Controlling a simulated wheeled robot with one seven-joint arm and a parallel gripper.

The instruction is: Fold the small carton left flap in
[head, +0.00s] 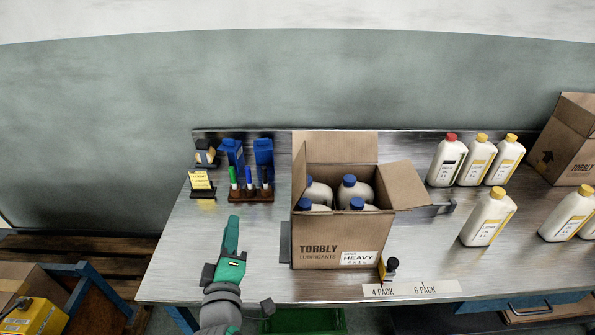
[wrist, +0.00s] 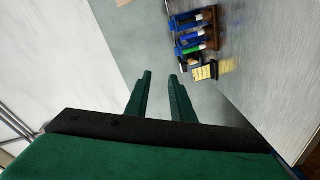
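The small carton (head: 318,230) stands on the metal bench with its top open. Several white bottles with blue caps (head: 356,190) are inside. Its left flap (head: 299,175) stands up along the left edge, seen nearly edge-on. The back flap (head: 335,147) stands upright, and the right flap (head: 405,186) leans outward. I cannot make out a front flap. My green gripper (head: 233,222) is left of the carton, apart from it, pointing toward the back. In the wrist view its fingers (wrist: 160,75) are apart with nothing between them; the carton does not show there.
A marker rack (head: 251,190) and a yellow note block (head: 200,182) stand behind my gripper. A stamp (head: 389,268) stands at the carton's front right corner. Capped bottles (head: 479,158) and a larger carton (head: 571,140) are at the right. The bench's left front is clear.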

